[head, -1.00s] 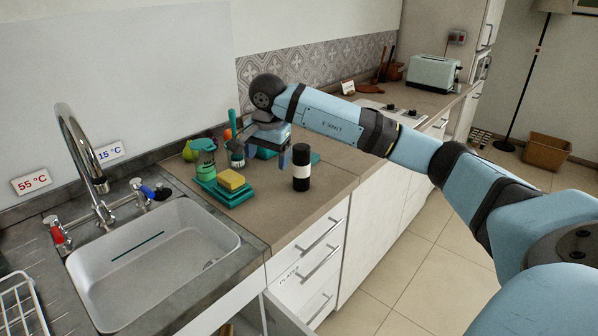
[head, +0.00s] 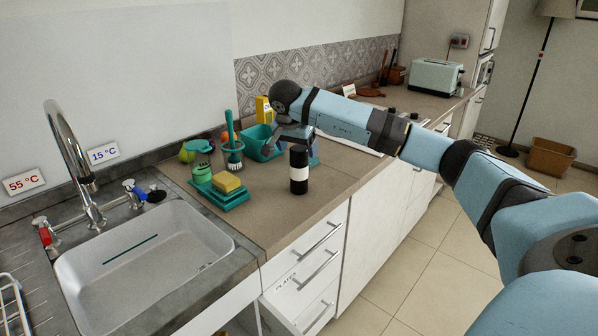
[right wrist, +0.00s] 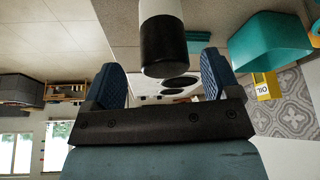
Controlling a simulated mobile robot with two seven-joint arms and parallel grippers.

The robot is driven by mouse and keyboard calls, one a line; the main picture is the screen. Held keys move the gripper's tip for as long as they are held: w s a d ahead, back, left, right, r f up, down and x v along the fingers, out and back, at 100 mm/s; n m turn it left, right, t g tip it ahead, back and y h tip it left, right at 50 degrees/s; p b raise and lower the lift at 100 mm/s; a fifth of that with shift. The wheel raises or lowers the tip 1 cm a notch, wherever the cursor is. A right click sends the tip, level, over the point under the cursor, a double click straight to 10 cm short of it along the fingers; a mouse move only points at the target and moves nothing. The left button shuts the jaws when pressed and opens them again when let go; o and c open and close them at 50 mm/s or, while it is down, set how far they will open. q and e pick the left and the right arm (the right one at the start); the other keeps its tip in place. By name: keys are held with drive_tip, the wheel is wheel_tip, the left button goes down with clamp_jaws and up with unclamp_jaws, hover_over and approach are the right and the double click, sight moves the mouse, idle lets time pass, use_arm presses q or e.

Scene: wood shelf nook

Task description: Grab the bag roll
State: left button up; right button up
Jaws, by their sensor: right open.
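The bag roll, a black cylinder with a white band (head: 299,170), stands upright on the brown counter near its front edge. My right gripper (head: 293,146) is just behind and above the roll, pointing down at the counter, and it is open. In the right wrist view the roll's black end and white band (right wrist: 162,42) show beyond the gap between the two blue fingertips (right wrist: 161,80). The fingers are apart and hold nothing. I cannot tell whether either finger touches the roll. My left gripper is not in view.
A teal bin (head: 259,141) stands behind. The sink (head: 145,262) is left; a drawer (head: 300,290) is open below.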

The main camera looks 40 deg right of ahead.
sight(299, 170)
drive_tip(key=x, duration=0.5)
drive_tip(key=shift+w+d+r, duration=0.1)
drive_tip(key=shift+w+d, duration=0.15)
drive_tip(key=shift+r, duration=0.1)
drive_tip(key=shift+c, duration=0.2)
drive_tip(key=c, duration=1)
drive_tip(key=shift+r, duration=0.15)
